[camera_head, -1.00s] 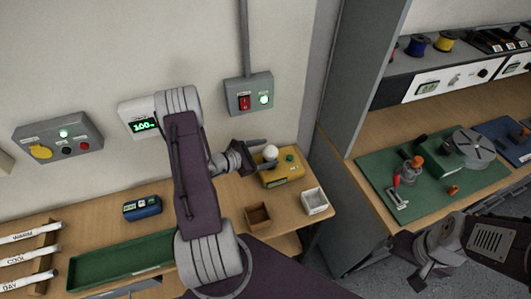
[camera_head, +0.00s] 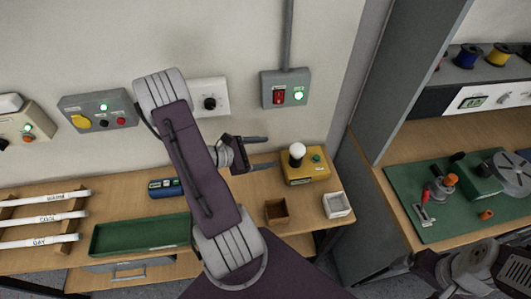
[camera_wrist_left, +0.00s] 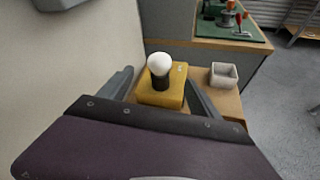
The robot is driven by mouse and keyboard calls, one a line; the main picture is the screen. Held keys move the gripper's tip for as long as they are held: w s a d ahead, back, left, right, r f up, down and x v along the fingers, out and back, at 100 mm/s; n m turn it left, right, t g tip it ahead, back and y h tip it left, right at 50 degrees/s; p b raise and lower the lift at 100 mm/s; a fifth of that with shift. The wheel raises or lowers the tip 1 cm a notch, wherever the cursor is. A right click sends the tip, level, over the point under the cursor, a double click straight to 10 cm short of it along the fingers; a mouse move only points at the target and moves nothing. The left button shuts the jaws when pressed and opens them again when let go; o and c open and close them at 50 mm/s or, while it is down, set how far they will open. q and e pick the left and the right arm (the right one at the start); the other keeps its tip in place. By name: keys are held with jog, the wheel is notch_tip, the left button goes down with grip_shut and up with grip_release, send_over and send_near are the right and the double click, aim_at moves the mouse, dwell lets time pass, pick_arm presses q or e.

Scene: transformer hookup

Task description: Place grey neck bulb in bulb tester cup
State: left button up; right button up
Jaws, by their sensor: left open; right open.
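The bulb has a white globe (camera_head: 297,150) and stands upright on the yellow bulb tester (camera_head: 305,176), on the bench's right part. The wrist view shows the white globe (camera_wrist_left: 160,63) above a dark upright part (camera_wrist_left: 160,82); I cannot tell neck from cup there. My left gripper (camera_head: 268,152) is open and empty, left of the bulb and apart from it. In the left wrist view its fingers spread on both sides of the bulb and tester. My right gripper (camera_head: 447,278) is open at the lower right, away from the tester, partly cut off.
A brown box (camera_head: 277,211) and a white box (camera_head: 337,205) stand in front of the tester. A green tray (camera_head: 140,236), a blue device (camera_head: 165,188) and a rack of white tubes (camera_head: 45,218) are to the left. A second bench with a green mat (camera_head: 410,200) is at right.

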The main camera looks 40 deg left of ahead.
pick_arm(q)
jog(key=s+d+m+g+y, duration=0.2)
jog(key=d+m+g, duration=0.3)
jog(key=m, duration=0.8)
jog(key=s+d+r+m+g+y, duration=0.1)
jog(key=s+d+m+g+y, duration=0.2)
jog(key=d+m, duration=0.9)
jog(key=s+m+g, duration=0.2)
jog(key=g, duration=0.1)
jog(key=shift+r+y, duration=0.2)
jog(key=shift+y, duration=0.1)
jog(key=shift+s+d, duration=0.15)
